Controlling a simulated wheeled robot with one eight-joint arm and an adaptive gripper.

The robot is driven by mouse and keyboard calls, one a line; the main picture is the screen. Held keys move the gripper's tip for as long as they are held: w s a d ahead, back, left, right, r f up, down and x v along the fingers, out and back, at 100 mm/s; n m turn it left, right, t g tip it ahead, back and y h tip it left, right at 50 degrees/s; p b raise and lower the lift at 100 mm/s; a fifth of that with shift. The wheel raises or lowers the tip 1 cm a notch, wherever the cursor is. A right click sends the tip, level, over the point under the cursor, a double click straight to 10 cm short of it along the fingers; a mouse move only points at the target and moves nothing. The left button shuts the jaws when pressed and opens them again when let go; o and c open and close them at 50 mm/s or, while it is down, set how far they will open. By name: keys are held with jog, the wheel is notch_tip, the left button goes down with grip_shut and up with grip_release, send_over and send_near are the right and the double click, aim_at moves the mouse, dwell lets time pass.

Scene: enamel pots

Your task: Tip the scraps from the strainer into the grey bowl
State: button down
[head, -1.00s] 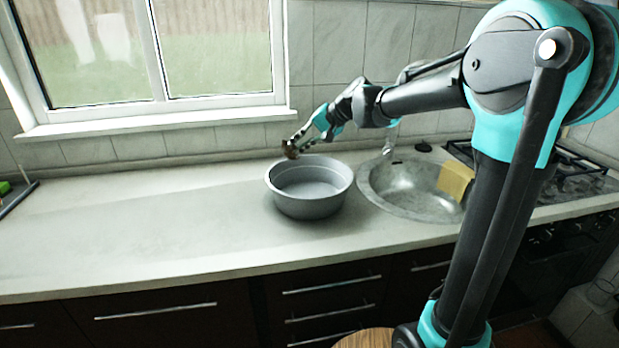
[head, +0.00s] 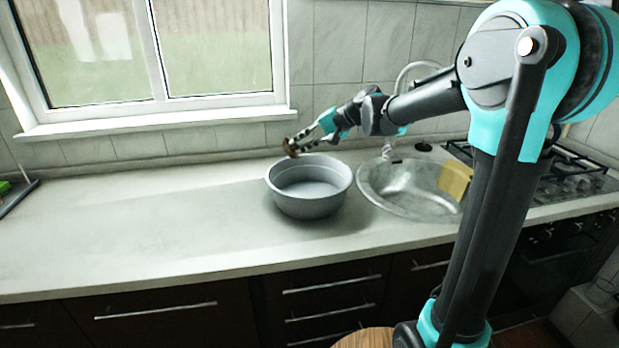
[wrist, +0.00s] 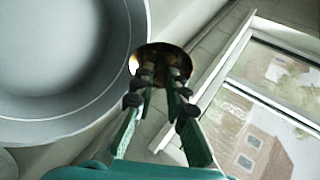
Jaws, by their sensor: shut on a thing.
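The grey bowl (head: 310,205) stands on the counter left of the sink. It fills the left of the wrist view (wrist: 60,112), where the part of its inside that shows looks bare. My gripper (head: 299,142) is at the bowl's back left rim, with its fingers pointing left. It is shut on a small brown, round thing, seemingly the strainer (head: 290,148), which also shows at the fingertips in the wrist view (wrist: 158,48). The strainer is beside the bowl's rim in the wrist view. I cannot make out any scraps, and the fingers hide part of it.
The round metal sink (head: 400,205) with its tap is right of the bowl, with a yellow-tan block (head: 455,180) at its right side. A gas hob (head: 570,180) lies farther right. The window and tiled wall are close behind. The counter (head: 140,225) to the left is clear.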

jog(key=shift+w+d+f+m+y+p, duration=0.1)
jog(key=shift+d+m+y+p, duration=0.2)
jog(key=shift+y, duration=0.4)
jog(key=shift+w+d+f+m+y+p, duration=0.1)
jog(key=shift+d+y, duration=0.25)
jog(key=shift+y, duration=0.35)
dwell(0.5)
jog(key=shift+w+d+y, duration=0.2)
jog(key=shift+d+y, duration=0.7)
jog(key=shift+d, duration=0.25)
jog(key=shift+w+d+f+m+t+y, duration=0.15)
jog(key=shift+d+f+m+y, duration=0.2)
jog(key=shift+y, duration=0.4)
jog(key=shift+s+d+f+m+t+y, duration=0.1)
jog(key=shift+d+f+m+y, duration=0.1)
jog(key=shift+m+y, duration=0.4)
jog(key=shift+w+d+f+m+t+y, duration=0.15)
jog(key=shift+d+f+m+y, duration=0.1)
jog(key=shift+y, duration=0.6)
dwell(1.2)
jog(key=shift+d+r+m+t+y, duration=0.25)
jog(key=shift+r+m+y, duration=0.2)
jog(key=shift+y, duration=0.35)
jog(key=shift+r+y, duration=0.4)
jog(key=shift+r, duration=0.1)
